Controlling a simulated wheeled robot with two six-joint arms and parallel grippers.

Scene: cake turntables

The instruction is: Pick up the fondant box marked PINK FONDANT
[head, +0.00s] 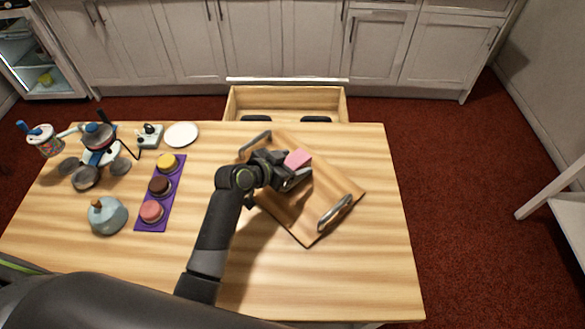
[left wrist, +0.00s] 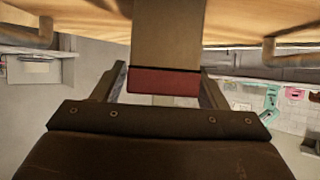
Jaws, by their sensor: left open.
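A small pink box (head: 298,158) is on the wooden tray (head: 315,225) with metal handles, on the table. No marking can be read on it. My left gripper (head: 291,172) is over the tray, right at the box, and partly covers it. In the left wrist view, the open fingers (left wrist: 162,88) stand on either side of a box with a dark red end (left wrist: 163,81) and a tan face, with a gap at each side. My right gripper does not show.
A purple mat (head: 171,190) with several small round cakes, a lidded blue pot (head: 107,216), a white plate (head: 181,135) and a stand with pans (head: 97,155) are on the left. An open drawer (head: 285,100) lies beyond the table's far edge. The table's front right is clear.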

